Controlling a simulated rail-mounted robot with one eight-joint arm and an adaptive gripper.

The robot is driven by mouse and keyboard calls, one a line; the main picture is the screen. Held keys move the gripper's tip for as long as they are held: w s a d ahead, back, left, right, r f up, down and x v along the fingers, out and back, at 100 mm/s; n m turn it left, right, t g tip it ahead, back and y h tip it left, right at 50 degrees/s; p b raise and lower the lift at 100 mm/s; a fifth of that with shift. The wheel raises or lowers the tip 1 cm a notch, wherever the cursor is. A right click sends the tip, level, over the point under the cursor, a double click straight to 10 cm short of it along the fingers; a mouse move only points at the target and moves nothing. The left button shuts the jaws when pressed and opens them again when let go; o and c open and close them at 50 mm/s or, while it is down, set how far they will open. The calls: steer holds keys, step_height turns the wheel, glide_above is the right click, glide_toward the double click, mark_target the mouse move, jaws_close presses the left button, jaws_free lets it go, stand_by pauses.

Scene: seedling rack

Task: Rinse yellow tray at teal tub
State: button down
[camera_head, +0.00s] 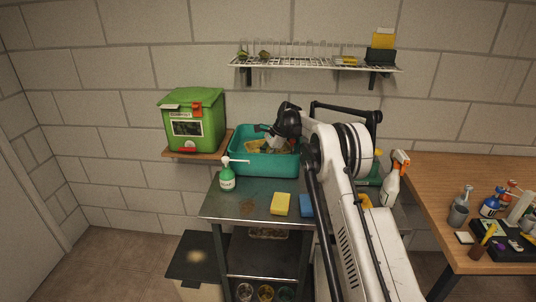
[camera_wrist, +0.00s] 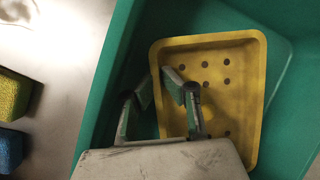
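The yellow tray (camera_wrist: 228,92), with drain holes in its floor, is inside the teal tub (camera_wrist: 98,112). In the head view the tray (camera_head: 262,149) shows low between the walls of the tub (camera_head: 262,169), partly hidden by my gripper (camera_head: 273,140). In the wrist view my gripper (camera_wrist: 158,88) straddles the tray's left side wall, one finger outside and one inside. Whether the tray touches the tub floor is hard to tell.
A soap bottle (camera_head: 227,179), a yellow sponge (camera_head: 280,204) and a blue sponge (camera_head: 306,205) are on the metal cart top (camera_head: 240,209). A green bin (camera_head: 208,125) stands left of the tub. A spray bottle (camera_head: 393,182) stands right of my arm. A wire rack (camera_head: 300,65) hangs above.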

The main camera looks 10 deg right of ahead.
steer(key=shift+r, duration=0.1)
stand_by(0.4)
step_height(320, 180, up, 13)
steer(key=p, duration=0.4)
stand_by(1.2)
steer(key=shift+r, duration=0.15)
stand_by(1.8)
steer(key=shift+r+p, duration=0.8)
steer(key=shift+r, duration=1.15)
